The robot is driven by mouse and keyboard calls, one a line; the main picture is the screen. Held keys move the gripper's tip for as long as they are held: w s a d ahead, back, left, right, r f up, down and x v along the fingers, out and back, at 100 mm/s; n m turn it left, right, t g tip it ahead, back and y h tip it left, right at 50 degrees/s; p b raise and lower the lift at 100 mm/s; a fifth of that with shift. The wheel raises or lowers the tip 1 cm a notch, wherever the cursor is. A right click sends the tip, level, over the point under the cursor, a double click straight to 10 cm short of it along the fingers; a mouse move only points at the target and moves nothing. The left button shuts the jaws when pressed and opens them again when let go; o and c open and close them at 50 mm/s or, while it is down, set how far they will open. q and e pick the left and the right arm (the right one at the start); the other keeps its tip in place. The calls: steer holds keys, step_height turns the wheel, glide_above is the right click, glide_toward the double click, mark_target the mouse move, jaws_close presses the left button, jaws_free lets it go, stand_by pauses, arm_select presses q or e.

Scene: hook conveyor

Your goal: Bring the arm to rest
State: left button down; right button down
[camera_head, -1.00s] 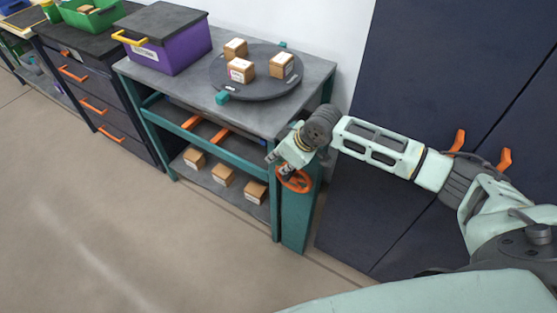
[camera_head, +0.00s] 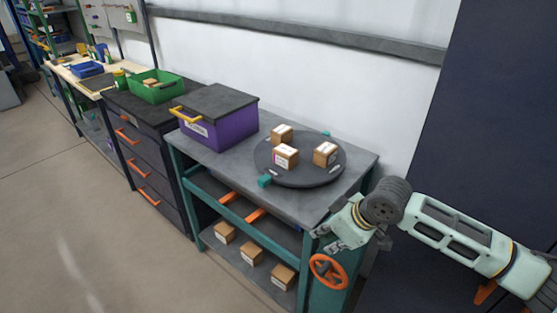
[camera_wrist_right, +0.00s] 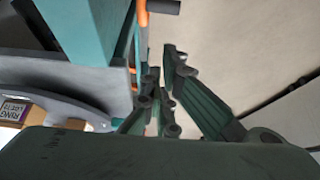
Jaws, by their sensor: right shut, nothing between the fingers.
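My right arm comes in from the right in the head view. Its gripper (camera_head: 327,238) is beside the front right corner of the grey-topped table (camera_head: 225,163), above the orange handwheel (camera_head: 328,271). The right gripper's fingers also show in the right wrist view (camera_wrist_right: 160,82); they are shut and hold nothing. In that view the teal table post (camera_wrist_right: 85,35) is close by on the left. My left gripper is not in view.
A dark turntable (camera_head: 268,166) with three small boxes and a purple bin (camera_head: 235,127) stand on the table. Several boxes lie on its lower shelf. A drawer cabinet (camera_head: 150,165) and a green crate (camera_head: 155,87) are farther left. Floor in front is clear.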

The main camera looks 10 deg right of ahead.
steer(key=s+a+f, duration=0.7)
steer(key=s+a, duration=0.4)
steer(key=s, duration=0.1)
steer(key=s+d+f+m+g+h, duration=0.1)
steer(key=s+d+m+h, duration=0.2)
steer(key=s, duration=0.4)
steer(key=s+d+f+m, duration=0.1)
steer(key=s+d+m, duration=0.1)
steer(key=s+d, duration=0.35)
steer(key=s+f+g, duration=0.1)
steer(key=s+f, duration=0.1)
steer(key=f, duration=1.2)
steer(key=s+f, duration=0.2)
steer(key=f, duration=1.3)
steer(key=s+d+f+g, duration=0.1)
steer(key=s+d+f, duration=0.2)
steer(key=s+f, duration=1.1)
steer(key=shift+s+g, duration=0.3)
steer(key=shift+s, duration=0.7)
